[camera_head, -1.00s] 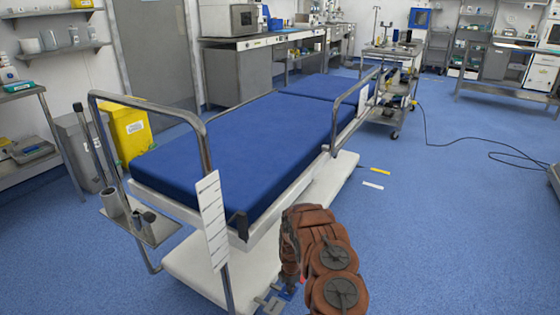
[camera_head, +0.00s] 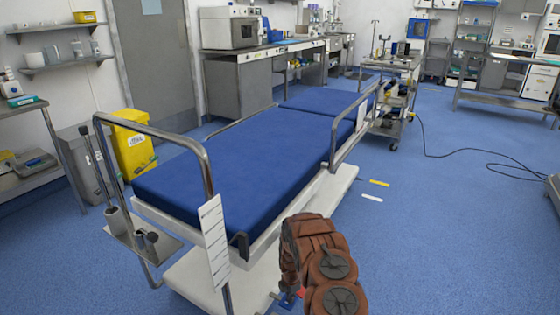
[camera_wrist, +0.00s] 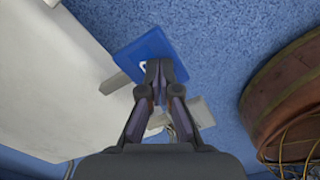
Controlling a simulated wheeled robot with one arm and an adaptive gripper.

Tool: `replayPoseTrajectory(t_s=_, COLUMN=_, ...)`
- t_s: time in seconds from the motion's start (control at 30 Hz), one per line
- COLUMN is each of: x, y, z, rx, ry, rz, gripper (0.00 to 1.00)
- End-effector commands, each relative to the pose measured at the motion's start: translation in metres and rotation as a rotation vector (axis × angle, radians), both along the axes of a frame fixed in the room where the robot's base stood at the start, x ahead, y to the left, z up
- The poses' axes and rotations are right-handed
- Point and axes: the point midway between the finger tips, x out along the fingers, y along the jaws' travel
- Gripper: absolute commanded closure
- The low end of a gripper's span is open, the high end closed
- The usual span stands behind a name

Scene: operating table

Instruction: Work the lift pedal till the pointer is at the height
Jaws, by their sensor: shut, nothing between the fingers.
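The blue pedal (camera_wrist: 135,52), with a white mark on it, lies beside the pale table base (camera_wrist: 60,90) in the wrist view. My gripper (camera_wrist: 159,66) is shut and empty, its fingertips over the pedal's near edge. Whether they touch it I cannot tell. In the head view a bit of the blue pedal (camera_head: 287,301) shows beside my brown arm, which hides the fingers. A white scale plate (camera_head: 214,243) with tick marks stands at the near end of the operating table (camera_head: 230,175). A black piece (camera_head: 242,247), perhaps the pointer, sits right of the plate.
A grey pedal part (camera_wrist: 197,112) lies near my fingers. Metal rails (camera_head: 150,128) and a holder shelf (camera_head: 135,240) flank the table's near end. A wheeled cart (camera_head: 395,100) stands beyond the far end, with a cable on the floor. The blue floor at right is mostly clear.

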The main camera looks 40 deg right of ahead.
Motion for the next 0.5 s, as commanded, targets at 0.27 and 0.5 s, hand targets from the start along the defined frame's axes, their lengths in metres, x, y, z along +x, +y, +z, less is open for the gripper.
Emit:
replayPoseTrajectory(t_s=0.27, x=0.001, y=-0.001, z=-0.015, rx=-0.001, ry=-0.003, rz=-0.001, gripper=1.0)
replayPoseTrajectory(t_s=0.5, x=0.0, y=0.0, z=-0.029, rx=0.0, ry=-0.002, rz=-0.001, gripper=1.0)
